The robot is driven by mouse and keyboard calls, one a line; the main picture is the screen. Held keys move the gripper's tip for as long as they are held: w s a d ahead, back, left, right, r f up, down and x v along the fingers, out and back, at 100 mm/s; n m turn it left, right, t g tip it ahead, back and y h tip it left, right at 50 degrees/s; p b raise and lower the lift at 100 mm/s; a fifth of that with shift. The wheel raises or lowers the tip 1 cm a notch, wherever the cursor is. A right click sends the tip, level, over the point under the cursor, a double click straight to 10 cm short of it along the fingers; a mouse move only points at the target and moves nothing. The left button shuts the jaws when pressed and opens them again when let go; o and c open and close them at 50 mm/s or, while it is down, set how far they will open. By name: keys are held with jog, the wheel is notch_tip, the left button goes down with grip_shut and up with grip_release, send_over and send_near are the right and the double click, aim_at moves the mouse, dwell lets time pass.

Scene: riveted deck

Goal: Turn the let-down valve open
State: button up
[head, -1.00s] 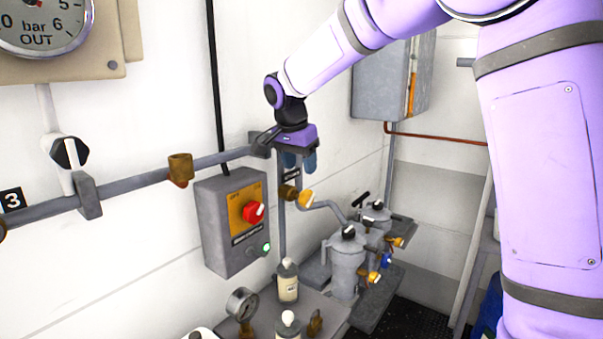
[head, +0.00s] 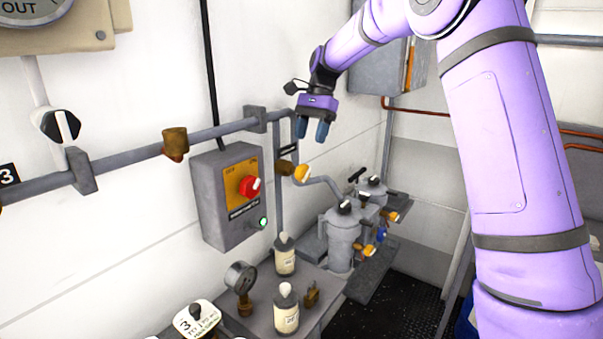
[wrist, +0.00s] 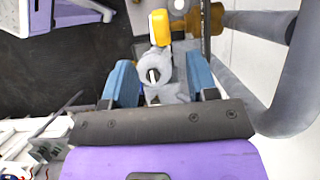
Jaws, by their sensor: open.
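A valve with a yellow handle (head: 302,173) and a brass body (head: 285,168) sits on the vertical grey pipe, below a small black label too small to read. I take it to be the let-down valve. My gripper (head: 312,133) hangs above it and slightly right, fingers pointing down, open and empty. In the wrist view a yellow handle (wrist: 160,27) shows beyond the gap between the blue fingertips of my gripper (wrist: 161,78). The fingers look apart from the handle.
A grey switch box (head: 225,200) with a red knob is on the wall to the left. Grey filter pots (head: 343,235) stand below right. Bottles (head: 285,255) and a gauge (head: 240,277) stand on the lower shelf. The grey wall pipe (head: 220,130) runs left of my gripper.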

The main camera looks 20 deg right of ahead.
aim_at(303, 165)
jog(key=x, duration=1)
jog(key=shift+f, duration=0.3)
jog(key=c, duration=0.9)
